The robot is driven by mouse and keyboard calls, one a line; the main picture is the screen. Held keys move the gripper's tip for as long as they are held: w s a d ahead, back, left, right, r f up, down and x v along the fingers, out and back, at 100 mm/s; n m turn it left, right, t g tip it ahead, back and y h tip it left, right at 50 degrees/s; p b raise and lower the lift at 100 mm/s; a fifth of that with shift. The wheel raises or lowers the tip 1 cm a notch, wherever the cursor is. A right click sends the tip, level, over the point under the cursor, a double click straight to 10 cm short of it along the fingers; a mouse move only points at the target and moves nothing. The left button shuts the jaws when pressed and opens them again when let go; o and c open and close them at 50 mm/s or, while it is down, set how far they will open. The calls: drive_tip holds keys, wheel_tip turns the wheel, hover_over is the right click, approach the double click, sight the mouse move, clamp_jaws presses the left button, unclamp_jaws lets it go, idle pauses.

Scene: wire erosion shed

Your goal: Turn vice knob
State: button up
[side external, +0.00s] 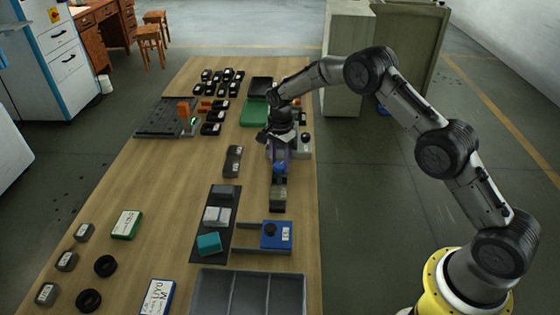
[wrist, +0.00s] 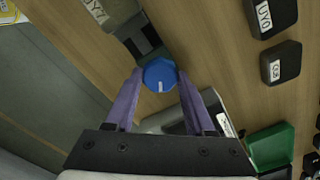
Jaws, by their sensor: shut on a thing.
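The vice (side external: 278,198) stands near the right edge of the wooden table in the side external view. Its blue knob (side external: 280,168) sits at the vice's far end. In the wrist view the knob (wrist: 160,74) is a blue faceted disc with a short white mark pointing toward the bottom of the picture. My gripper (side external: 279,158) reaches down over it. Its two purple fingers (wrist: 160,77) are shut on the knob, one on each side. Part of the vice body (wrist: 138,35) shows beyond the knob in the wrist view.
A blue block with a black knob (side external: 275,236) stands nearer the camera. A dark mat (side external: 218,250) with blocks lies to the left of it. A green tray (side external: 254,113) and a grey device (side external: 305,150) are close to my gripper. A grey bin (side external: 250,271) is at the front.

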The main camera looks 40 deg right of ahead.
clamp_jaws()
drive_tip(key=n, duration=1.1)
drive_tip(key=shift+n, duration=0.4)
drive_tip(key=n, duration=1.1)
drive_tip(key=shift+n, duration=0.4)
